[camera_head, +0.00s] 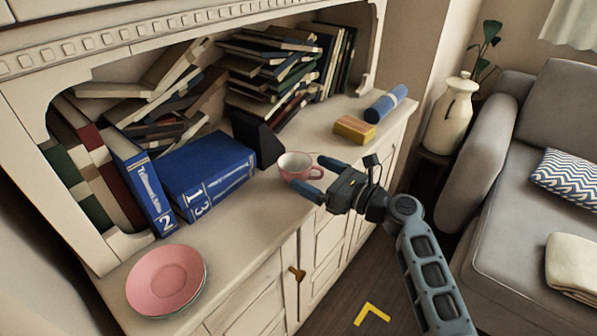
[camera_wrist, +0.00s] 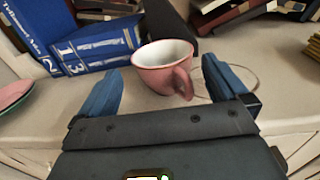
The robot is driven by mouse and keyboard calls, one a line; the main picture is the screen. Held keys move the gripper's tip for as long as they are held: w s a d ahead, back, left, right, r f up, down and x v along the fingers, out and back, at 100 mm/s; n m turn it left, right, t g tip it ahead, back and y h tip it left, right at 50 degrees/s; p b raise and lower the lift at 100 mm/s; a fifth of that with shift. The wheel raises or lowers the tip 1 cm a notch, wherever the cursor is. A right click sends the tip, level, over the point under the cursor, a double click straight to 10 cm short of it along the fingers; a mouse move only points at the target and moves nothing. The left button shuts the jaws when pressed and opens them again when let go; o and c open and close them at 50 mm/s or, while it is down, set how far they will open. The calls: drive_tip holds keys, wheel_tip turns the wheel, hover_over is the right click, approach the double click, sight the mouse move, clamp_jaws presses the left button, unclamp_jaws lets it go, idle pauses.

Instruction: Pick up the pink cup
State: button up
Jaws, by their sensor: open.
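The pink cup (camera_head: 297,167) stands upright on the cabinet's wooden counter, with a pale inside. In the wrist view the cup (camera_wrist: 160,65) is ahead of my gripper, its handle toward me and slightly right. My gripper (camera_head: 315,180) comes in from the right in the head view, its fingers close to the cup's handle side. In the wrist view my gripper (camera_wrist: 162,92) is open, with one blue finger left of the cup and one right. The fingers do not appear closed on it.
Blue books (camera_head: 205,175) and a dark block (camera_head: 257,138) stand behind the cup. A pink plate stack (camera_head: 165,280) sits at the counter's front left. A yellow block (camera_head: 354,130) and a blue cylinder (camera_head: 386,104) lie to the right. Counter between plates and cup is clear.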

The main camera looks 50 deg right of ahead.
sight(308, 170)
drive_tip(key=shift+w, duration=2.35)
drive_tip(key=shift+c, duration=0.4)
drive_tip(key=c, duration=0.7)
drive_tip(key=shift+c, duration=0.5)
drive_tip(key=shift+r, duration=0.15)
